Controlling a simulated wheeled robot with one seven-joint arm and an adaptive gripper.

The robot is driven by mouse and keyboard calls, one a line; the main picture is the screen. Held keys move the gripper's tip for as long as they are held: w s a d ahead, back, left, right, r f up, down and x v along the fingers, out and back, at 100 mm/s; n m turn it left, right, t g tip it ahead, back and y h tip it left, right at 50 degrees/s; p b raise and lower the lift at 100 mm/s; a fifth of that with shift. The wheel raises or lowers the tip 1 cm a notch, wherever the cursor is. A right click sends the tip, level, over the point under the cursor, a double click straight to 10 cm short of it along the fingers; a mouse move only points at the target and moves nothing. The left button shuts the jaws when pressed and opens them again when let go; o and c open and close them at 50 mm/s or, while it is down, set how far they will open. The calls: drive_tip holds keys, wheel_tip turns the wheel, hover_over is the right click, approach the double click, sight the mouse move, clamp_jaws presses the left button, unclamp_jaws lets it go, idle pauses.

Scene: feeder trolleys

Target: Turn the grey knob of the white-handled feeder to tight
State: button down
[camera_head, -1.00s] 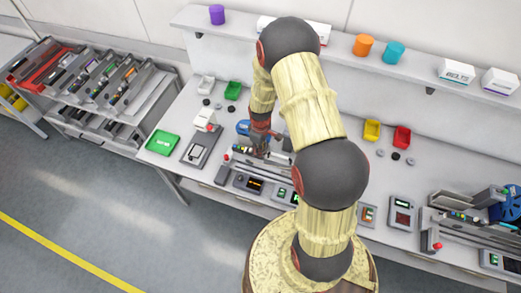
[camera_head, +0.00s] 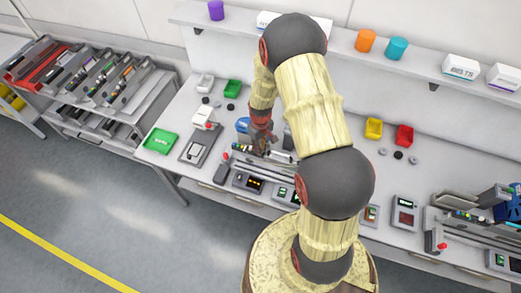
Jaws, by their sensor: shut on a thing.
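My gripper (camera_head: 262,148) points down over a feeder (camera_head: 277,156) in the bench setup near the middle of the worktable. Its fingers are closed at the feeder's upper side, at about where a knob would sit. The grey knob is hidden by the fingers or too small to make out. The feeder's white handle cannot be told apart clearly at this size. My arm hides the part of the bench just right of the gripper.
A blue reel (camera_head: 242,125) stands behind the feeder. A green tray (camera_head: 160,142) and a grey device (camera_head: 198,146) lie to the left. Another feeder setup (camera_head: 465,238) is at the right. A trolley (camera_head: 105,85) with several feeders stands left.

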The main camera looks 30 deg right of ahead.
drive_tip(key=shift+m+b, duration=1.05)
drive_tip(key=shift+m, duration=1.15)
drive_tip(key=c, duration=1.7)
unclamp_jaws()
drive_tip(key=shift+c, duration=0.2)
